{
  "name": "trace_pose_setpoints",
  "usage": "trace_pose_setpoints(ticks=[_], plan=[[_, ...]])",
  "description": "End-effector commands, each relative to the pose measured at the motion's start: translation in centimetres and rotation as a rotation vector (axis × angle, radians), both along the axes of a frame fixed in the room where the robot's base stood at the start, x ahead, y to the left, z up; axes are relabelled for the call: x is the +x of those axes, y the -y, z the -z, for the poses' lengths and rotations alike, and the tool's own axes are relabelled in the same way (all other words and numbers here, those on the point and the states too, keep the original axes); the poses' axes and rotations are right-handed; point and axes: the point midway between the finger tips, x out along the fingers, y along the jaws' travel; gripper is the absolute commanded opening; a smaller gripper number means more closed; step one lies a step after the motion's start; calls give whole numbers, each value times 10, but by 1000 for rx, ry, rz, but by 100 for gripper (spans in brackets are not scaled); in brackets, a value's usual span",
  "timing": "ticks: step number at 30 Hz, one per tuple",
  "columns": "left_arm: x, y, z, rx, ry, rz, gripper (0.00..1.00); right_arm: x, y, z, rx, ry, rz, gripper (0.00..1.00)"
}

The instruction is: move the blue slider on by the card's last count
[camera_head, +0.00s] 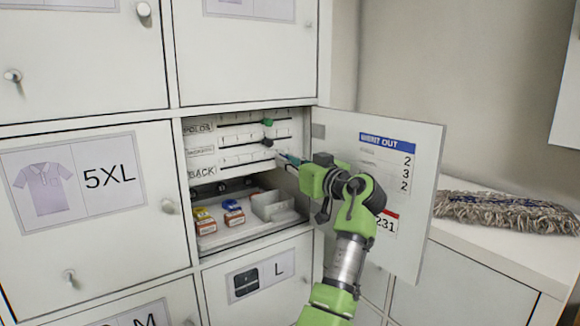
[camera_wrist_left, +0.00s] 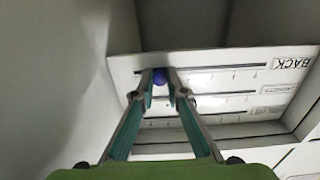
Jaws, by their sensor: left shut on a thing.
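The panel (camera_head: 225,142) in the open locker has three slotted rails with tick marks. The lowest rail is labelled BACK (camera_head: 203,172); in the wrist view this label (camera_wrist_left: 292,63) appears upside down. The blue slider (camera_wrist_left: 160,76) is a round knob on the BACK rail. My left gripper (camera_wrist_left: 162,75) is shut on it; in the head view its fingertips (camera_head: 285,157) reach the right part of that rail and largely hide the knob. The card (camera_head: 386,160) on the open door reads WENT OUT with 2, 3, 2 from top to bottom. My right gripper is not in view.
A green knob (camera_head: 267,122) and a dark knob (camera_head: 268,142) sit on the upper rails. Below is a tray (camera_head: 225,238) with small coloured boxes (camera_head: 234,217). The open door (camera_head: 425,190) stands right of my arm. A mop head (camera_head: 505,212) lies on the white top.

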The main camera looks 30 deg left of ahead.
Motion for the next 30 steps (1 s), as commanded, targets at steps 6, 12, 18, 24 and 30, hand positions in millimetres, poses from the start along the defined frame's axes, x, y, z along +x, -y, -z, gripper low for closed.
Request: trace_pose_setpoints(ticks=[6, 12, 18, 24, 30], plan=[[-1, -1, 2, -5, -1, -3, 31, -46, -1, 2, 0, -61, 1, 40], [0, -1, 2, -5, -1, -2, 31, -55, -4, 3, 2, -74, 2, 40], [-3, 7, 2, -4, -2, -1, 31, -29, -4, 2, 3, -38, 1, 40], [-16, 42, 3, -5, -1, 2, 31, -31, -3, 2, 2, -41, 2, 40], [-31, 81, 3, -6, -2, 1, 31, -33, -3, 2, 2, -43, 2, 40]])
